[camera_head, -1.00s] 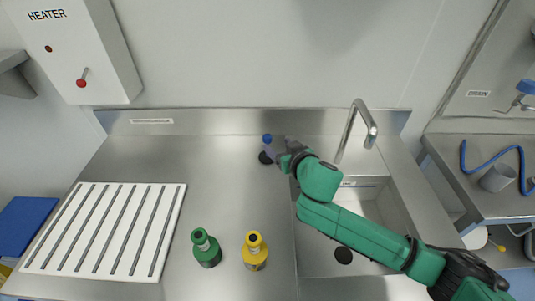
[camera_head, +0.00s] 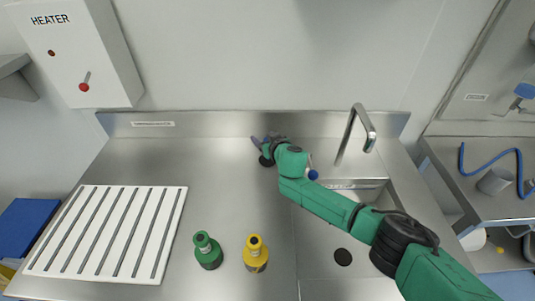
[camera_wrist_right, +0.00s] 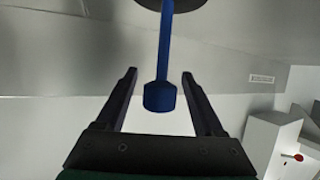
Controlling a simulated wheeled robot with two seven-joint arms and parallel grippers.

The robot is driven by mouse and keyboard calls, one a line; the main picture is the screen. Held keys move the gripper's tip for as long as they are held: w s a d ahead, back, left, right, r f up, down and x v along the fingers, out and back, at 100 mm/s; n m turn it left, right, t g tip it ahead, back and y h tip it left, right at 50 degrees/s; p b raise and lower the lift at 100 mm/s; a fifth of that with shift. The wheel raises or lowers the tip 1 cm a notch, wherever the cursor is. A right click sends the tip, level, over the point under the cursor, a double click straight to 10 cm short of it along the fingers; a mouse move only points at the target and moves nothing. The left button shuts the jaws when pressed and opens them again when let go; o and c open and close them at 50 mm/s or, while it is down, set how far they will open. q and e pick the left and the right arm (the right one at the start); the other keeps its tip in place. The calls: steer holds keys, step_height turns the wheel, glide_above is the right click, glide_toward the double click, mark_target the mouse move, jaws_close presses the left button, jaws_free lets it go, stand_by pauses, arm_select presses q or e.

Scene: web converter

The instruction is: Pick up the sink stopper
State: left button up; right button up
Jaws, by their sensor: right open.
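The sink stopper has a blue rod with a blue knob and a black disc base. In the right wrist view the blue stopper (camera_wrist_right: 159,98) shows its knob between the two fingers of my right gripper (camera_wrist_right: 159,75), with a gap on each side. The rod runs past the fingertips to the black disc. In the head view the black base of the stopper (camera_head: 265,161) rests on the steel counter near the back wall. My open right gripper (camera_head: 262,143) is right at it and hides most of the rod. My left gripper is not in view.
A green bottle (camera_head: 208,251) and a yellow bottle (camera_head: 256,254) stand near the front. A white slatted rack (camera_head: 108,232) lies at the left. The sink and faucet (camera_head: 357,125) are at the right, with a dark round spot (camera_head: 343,257) in front. The counter's middle is clear.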

steer(key=shift+s+d, duration=0.1)
steer(key=c, duration=1.1)
jaws_close()
steer(key=shift+r, duration=0.15)
